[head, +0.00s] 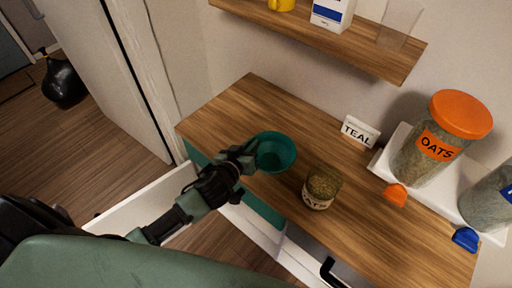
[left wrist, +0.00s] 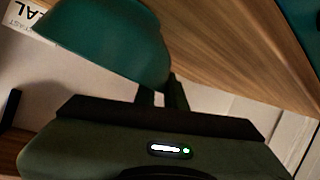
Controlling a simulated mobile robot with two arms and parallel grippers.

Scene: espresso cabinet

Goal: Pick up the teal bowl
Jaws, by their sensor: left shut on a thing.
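The teal bowl (head: 277,152) is at the wooden counter's left part, near its front edge, in the head view. My left gripper (head: 248,158) is at the bowl's left rim, shut on it. In the left wrist view the bowl (left wrist: 110,40) fills the upper left, with its rim between the dark fingers (left wrist: 163,95). Whether the bowl touches the counter I cannot tell. My right gripper is not in view.
A small oats jar (head: 322,187) stands right of the bowl. A TEAL sign (head: 360,131) is behind it. A large oats jar (head: 440,138) stands on a white tray (head: 379,160) at the right. A wooden shelf (head: 320,38) hangs above.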

